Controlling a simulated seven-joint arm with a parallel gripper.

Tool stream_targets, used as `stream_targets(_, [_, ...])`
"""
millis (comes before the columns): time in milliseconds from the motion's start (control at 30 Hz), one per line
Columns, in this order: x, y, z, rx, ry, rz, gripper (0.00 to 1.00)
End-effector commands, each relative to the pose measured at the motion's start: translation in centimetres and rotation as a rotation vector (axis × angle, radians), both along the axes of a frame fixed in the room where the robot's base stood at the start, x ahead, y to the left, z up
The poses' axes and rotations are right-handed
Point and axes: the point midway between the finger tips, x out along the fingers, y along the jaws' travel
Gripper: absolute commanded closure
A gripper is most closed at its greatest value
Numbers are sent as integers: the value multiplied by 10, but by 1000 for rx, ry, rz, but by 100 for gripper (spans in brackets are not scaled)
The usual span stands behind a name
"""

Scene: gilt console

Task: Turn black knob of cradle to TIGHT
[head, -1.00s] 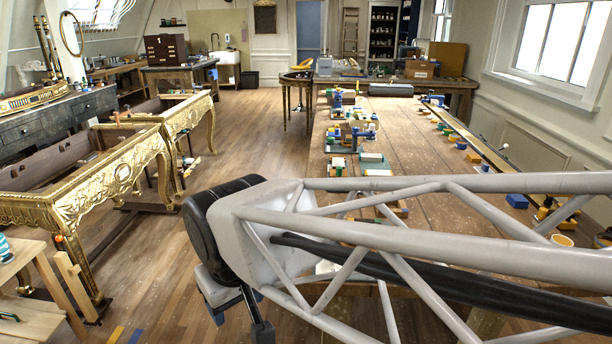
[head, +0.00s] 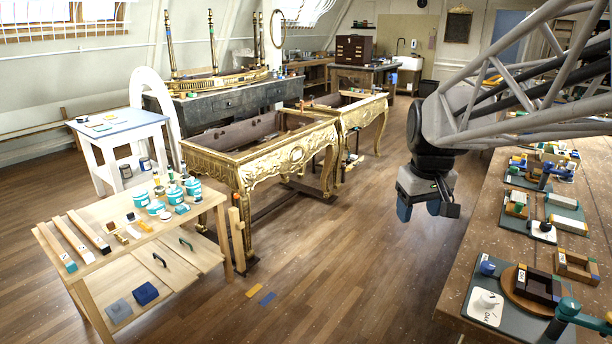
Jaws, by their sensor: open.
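My gripper (head: 428,208) hangs at the end of my arm in the head view, pointing down over open floor just left of the long workbench (head: 466,262). It is open and nothing shows between its fingers. A dark slatted wooden holder (head: 537,284) on a round brown board stands on the bench's near part, to the right of and below my gripper in the picture; it may be the cradle. I cannot make out a black knob or a TIGHT mark on it. My gripper is apart from everything on the bench.
Small fixtures on green mats line the bench, with a blue knob (head: 487,267) and a teal clamp (head: 568,309) near the front. A gilt console (head: 297,157) stands left of my arm. A wooden trolley (head: 92,270) with jars is at front left.

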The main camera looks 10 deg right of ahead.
Motion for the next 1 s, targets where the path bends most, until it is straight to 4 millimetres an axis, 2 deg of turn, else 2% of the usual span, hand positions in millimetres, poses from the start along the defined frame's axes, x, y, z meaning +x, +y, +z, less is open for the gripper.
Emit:
stream_targets(33, [10, -13, 0, -1, 7, 1, 40])
stream_targets(200, [40, -51, 2, -5, 24, 17, 40])
stream_targets(500, [87, -128, 0, -10, 53, 47, 40])
stream_targets(767, [118, -203, -10, -8, 77, 72, 40])
stream_targets(1000, [139, -277, -26, -4, 99, 98, 40])
